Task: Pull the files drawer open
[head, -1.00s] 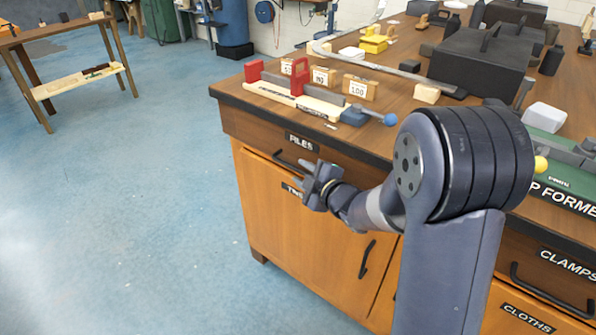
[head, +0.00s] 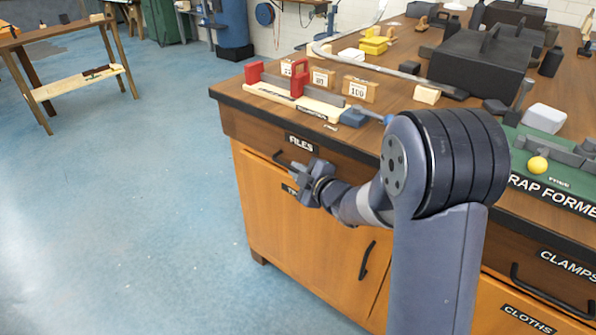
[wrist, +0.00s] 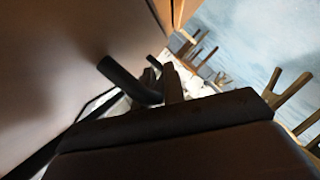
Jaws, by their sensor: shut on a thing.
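The files drawer (head: 250,130) is the upper left drawer of the wooden bench, with a black FILES label (head: 302,143). Its front looks flush with the bench in the head view. Its dark bar handle (head: 279,158) is partly hidden behind my gripper (head: 298,170). My gripper is at the right part of the handle and shut on it. In the wrist view the handle (wrist: 128,80) runs from the drawer front to my fingers (wrist: 160,80), which are dark and partly blurred.
A cupboard door (head: 300,225) with its own black handle (head: 367,260) is below the drawer. The benchtop holds a red and wood jig (head: 297,100), labelled wooden blocks (head: 322,77) and a dark case (head: 480,62). The blue floor (head: 150,220) left of the bench is clear.

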